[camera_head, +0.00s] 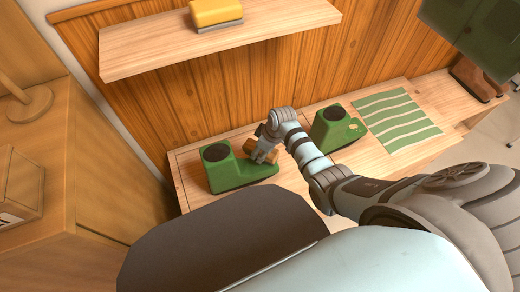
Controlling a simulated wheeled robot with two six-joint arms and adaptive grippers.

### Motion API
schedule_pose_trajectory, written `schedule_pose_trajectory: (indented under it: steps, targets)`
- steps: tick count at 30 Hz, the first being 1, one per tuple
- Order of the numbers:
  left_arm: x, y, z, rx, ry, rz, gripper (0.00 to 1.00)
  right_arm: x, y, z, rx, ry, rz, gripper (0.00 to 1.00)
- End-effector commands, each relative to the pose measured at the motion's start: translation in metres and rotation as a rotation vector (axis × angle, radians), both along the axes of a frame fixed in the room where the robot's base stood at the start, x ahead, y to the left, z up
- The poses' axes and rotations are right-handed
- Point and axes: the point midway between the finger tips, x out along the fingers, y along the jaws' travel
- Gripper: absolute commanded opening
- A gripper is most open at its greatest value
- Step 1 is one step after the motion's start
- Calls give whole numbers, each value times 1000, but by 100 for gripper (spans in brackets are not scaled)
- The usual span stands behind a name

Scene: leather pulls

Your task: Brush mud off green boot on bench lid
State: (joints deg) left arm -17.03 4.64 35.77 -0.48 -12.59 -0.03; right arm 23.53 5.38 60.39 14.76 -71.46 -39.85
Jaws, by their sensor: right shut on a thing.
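Two green boots with dark openings stand on the wooden bench lid (292,190). The left green boot (240,176) has its toe pointing right; I see no clear mud on its visible surface. The right green boot (330,131) has a small tan patch on its toe. My right gripper (264,151) is shut on a small brown wooden brush (273,157), at the left boot, just above its instep. I cannot tell whether the brush touches the boot, as the gripper covers part of it. My left gripper is not in view.
A green and white striped mat (398,118) lies right of the boots. A wooden shelf (150,47) above carries a yellow block with a grey base (216,14). Brown boots (474,78) stand at the far right under hanging green cloth (485,35). A wooden cabinet (110,180) stands left.

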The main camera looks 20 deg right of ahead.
Motion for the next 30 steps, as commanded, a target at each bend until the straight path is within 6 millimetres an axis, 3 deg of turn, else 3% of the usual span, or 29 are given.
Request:
schedule_pose_trajectory:
  steps: [8,21,30]
  targets:
    - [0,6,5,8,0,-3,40,1,29,-3,3,6,2,17]
    - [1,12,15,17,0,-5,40,-3,-5,-1,2,6,1,17]
    - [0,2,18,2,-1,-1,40,0,25,-2,4,6,2,17]
